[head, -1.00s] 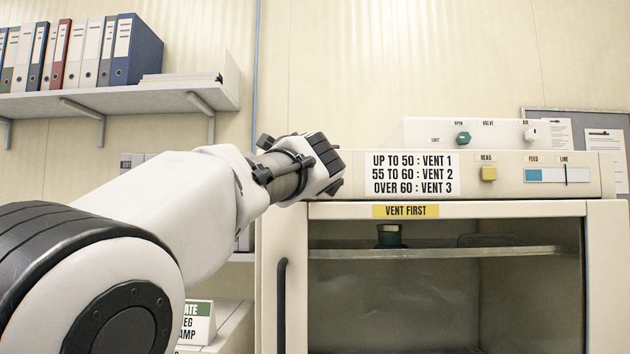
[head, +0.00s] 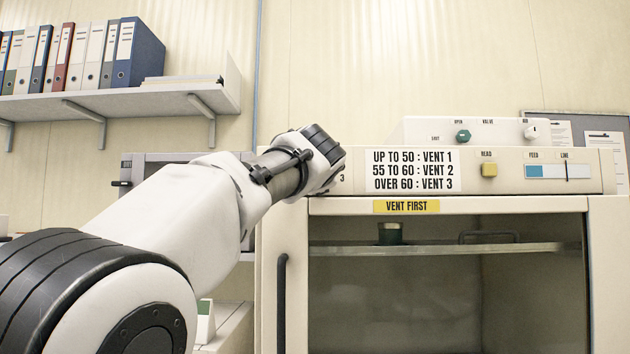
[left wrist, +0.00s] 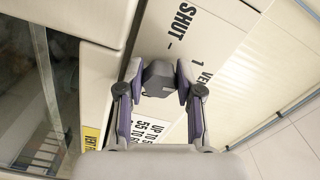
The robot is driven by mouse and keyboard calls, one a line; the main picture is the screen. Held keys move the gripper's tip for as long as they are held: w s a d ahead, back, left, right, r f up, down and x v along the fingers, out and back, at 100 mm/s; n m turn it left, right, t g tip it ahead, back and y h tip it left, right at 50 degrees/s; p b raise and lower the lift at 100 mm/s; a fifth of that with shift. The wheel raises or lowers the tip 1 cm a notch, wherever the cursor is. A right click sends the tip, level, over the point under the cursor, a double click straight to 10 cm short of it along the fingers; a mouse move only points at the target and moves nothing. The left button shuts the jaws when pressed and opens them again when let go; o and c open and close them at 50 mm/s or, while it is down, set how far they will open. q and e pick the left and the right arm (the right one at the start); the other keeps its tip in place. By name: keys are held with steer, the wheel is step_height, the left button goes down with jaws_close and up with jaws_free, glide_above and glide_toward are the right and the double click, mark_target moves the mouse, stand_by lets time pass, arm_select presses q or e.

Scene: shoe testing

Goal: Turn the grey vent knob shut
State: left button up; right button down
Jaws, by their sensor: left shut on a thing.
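The grey vent knob (left wrist: 158,78) shows in the left wrist view as a dark grey block on the pale panel, near the printed words SHUT and VENT with a 1. My left gripper (left wrist: 160,82) is shut on the knob, one finger on each side. Which mark the knob points to I cannot tell. In the head view my left gripper (head: 325,158) is at the left end of the cabinet's upper panel and hides the knob there. My right gripper is in neither view.
The white cabinet (head: 270,300) has a glass front with a dark handle (head: 282,310) at left. A vent sign (head: 411,171) is right of my gripper. Further right are a yellow button (head: 489,170) and a green knob (head: 463,136). A binder shelf (head: 120,103) hangs upper left.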

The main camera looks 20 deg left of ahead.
arm_select(q)
steer(key=n, duration=0.3)
steer(key=shift+r+n+b, duration=0.2)
steer(key=shift+n+b, duration=0.1)
steer(key=shift+b, duration=0.1)
steer(key=n+b, duration=0.1)
steer(key=n, duration=0.3)
steer(key=shift+d+n, duration=0.1)
steer(key=shift+n, duration=0.2)
steer(key=n, duration=0.5)
steer(key=shift+f+b, duration=0.1)
steer(key=shift+b, duration=0.2)
steer(key=shift+w+n, duration=0.1)
steer(key=shift+n, duration=1.3)
jaws_close()
jaws_free()
steer(key=shift+d+f, duration=0.1)
steer(key=o, duration=1.2)
steer(key=shift+c, duration=0.2)
steer(key=v, duration=0.7)
